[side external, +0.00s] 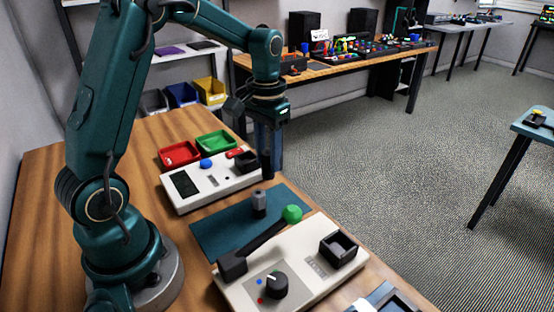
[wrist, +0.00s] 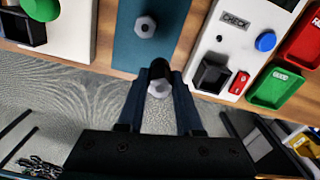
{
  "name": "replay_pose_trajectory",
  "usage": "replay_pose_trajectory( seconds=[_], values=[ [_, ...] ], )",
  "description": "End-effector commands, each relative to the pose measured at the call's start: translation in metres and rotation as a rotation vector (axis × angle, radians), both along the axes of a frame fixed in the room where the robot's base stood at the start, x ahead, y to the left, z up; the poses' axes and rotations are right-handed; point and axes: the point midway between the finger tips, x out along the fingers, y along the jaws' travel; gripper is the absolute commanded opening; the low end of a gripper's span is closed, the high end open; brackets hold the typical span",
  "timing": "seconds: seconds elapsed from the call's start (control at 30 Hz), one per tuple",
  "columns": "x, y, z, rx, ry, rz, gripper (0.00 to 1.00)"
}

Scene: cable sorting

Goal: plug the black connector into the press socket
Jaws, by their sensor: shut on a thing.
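My gripper (wrist: 160,90) is shut on a black connector (wrist: 160,69), with a light grey hexagonal part showing between the fingers. In the side external view my gripper (side external: 269,150) points down, at the right end of the check unit; the connector's lower end is hard to tell from the dark fingers. The press (side external: 305,290) is a white unit at the front, with a black lever ending in a green knob (side external: 292,214). Its black square socket (side external: 338,248) is open at the top and looks empty. In the wrist view the socket (wrist: 30,30) is at the far left, apart from my gripper.
A grey hexagonal connector (side external: 259,203) stands upright on the teal mat (side external: 215,235) between the units. The white check unit (side external: 185,200) has a black socket (side external: 247,161) and a blue button (side external: 206,163). Red (side external: 180,153) and green (side external: 216,142) trays lie behind it.

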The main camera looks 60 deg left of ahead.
Motion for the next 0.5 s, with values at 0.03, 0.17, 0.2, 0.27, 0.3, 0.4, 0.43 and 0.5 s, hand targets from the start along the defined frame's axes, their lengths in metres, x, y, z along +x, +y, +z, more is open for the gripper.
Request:
replay_pose_trajectory(
  seconds=[0.03,0.17,0.2,0.27,0.3,0.4,0.43,0.5],
  values=[
    [-0.007,0.012,0.008,0.002,-0.004,0.009,0.00],
    [-0.024,0.034,0.025,0.002,-0.005,0.008,0.00],
    [-0.028,0.040,0.030,0.002,-0.004,0.008,0.00],
    [-0.034,0.048,0.035,0.002,-0.004,0.007,0.00],
    [-0.038,0.053,0.039,0.002,-0.004,0.006,0.00],
    [-0.044,0.062,0.045,0.001,-0.002,0.004,0.00],
    [-0.045,0.064,0.047,0.001,-0.002,0.003,0.00],
    [-0.048,0.067,0.051,0.001,-0.002,0.002,0.00]
  ],
)
